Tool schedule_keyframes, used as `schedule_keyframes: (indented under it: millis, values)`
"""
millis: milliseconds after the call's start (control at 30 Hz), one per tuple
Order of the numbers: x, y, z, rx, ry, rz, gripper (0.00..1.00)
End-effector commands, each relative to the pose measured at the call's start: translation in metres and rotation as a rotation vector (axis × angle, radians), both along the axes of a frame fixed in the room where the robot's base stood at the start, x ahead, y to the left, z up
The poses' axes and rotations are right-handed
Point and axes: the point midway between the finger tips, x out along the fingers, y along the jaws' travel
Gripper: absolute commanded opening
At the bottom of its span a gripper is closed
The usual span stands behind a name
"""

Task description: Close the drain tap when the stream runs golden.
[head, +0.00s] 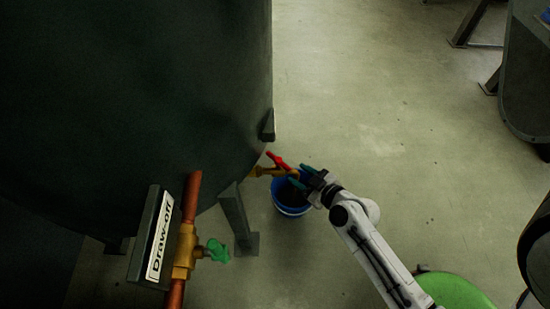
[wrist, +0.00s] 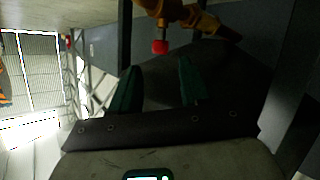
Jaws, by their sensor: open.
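The brass drain tap (head: 262,171) sticks out from the lower side of the dark green tank (head: 140,90). Its red lever (head: 278,161) slants up and left of the spout in the head view. In the wrist view the brass tap (wrist: 190,17) is at the top, with the red lever end (wrist: 160,47) just beyond my fingertips. My gripper (head: 301,176) is open, its green fingers close to the lever; contact cannot be told. In the wrist view my gripper (wrist: 158,78) has nothing between its fingers. No stream can be made out.
A blue bucket (head: 292,210) stands on the floor under the tap, with dark contents. A "Draw-off" sign (head: 160,236) and a green-handled valve (head: 217,250) on a copper pipe are at lower left. A tank leg (head: 238,220) stands near the bucket.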

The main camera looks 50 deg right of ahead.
Motion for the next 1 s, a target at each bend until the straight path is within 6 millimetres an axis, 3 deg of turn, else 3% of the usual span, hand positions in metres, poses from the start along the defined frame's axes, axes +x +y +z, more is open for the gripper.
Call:
schedule_keyframes:
  millis: [600, 1000]
  values:
    - [0.086, -0.018, -0.035, 0.001, 0.0, 0.002, 0.46]
    - [0.096, -0.019, -0.038, 0.001, 0.002, 0.002, 0.46]
